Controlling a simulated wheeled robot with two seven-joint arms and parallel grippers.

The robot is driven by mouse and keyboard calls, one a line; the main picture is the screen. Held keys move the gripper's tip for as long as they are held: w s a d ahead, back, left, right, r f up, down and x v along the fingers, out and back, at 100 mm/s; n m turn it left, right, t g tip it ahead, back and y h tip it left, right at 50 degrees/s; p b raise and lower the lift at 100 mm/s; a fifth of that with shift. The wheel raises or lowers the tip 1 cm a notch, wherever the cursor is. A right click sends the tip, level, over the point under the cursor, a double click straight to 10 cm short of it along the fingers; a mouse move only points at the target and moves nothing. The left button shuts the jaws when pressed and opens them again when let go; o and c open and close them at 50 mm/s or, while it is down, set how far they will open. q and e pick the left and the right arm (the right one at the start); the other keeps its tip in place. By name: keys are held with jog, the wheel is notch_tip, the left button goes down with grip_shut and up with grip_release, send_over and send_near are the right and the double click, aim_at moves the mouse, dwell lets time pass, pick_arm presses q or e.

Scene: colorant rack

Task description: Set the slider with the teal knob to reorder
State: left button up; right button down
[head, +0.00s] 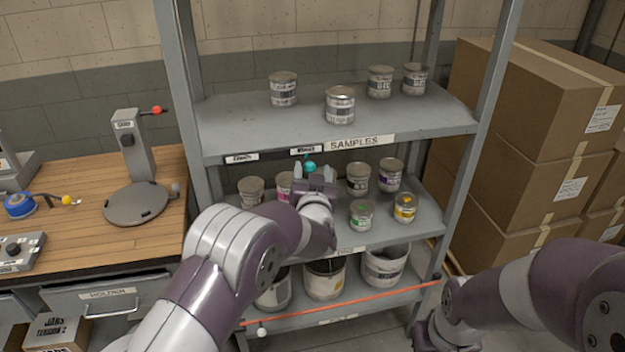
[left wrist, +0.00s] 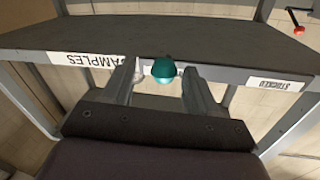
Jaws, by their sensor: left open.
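The teal knob (head: 309,166) is at the front edge of the upper rack shelf, just below a small label (head: 305,149) too blurred to read surely. Another small label (head: 241,157) lies farther left on that edge; the left wrist view, upside down, shows a label reading STOCKED (left wrist: 275,84). My left gripper (head: 316,173) is open at the knob. In the left wrist view the teal knob (left wrist: 163,70) shows between the two spread fingers (left wrist: 158,80), with a gap on the right side. The slider's track is hidden.
The upper shelf (head: 235,115) holds several grey cans and a SAMPLES label (head: 360,142). Cans stand close behind and beside my left gripper on the shelf below. A wooden bench (head: 85,185) is at left; stacked cartons (head: 530,100) are at right.

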pick_arm(q)
jog(key=s+d+b, duration=0.1)
jog(key=s+b, duration=0.1)
jog(key=s, duration=1)
jog(key=shift+s, duration=0.2)
jog(key=shift+d, duration=0.1)
jog(key=s+d+f+m+g+h, duration=0.25)
jog(key=s+f+g+h, duration=0.45)
jog(key=f, duration=0.5)
jog(key=s+a+f+g+y, duration=0.3)
jog(key=s+g, duration=0.2)
jog(key=s+a+r+n+g+y, duration=0.1)
jog(key=s+a+n+g+y, duration=0.1)
jog(key=s+a, duration=1)
jog(key=a+n+g, duration=0.1)
jog(key=a+g, duration=0.1)
jog(key=a, duration=0.1)
jog(key=shift+s+a+r+g, duration=0.2)
jog(key=shift+r+g, duration=0.1)
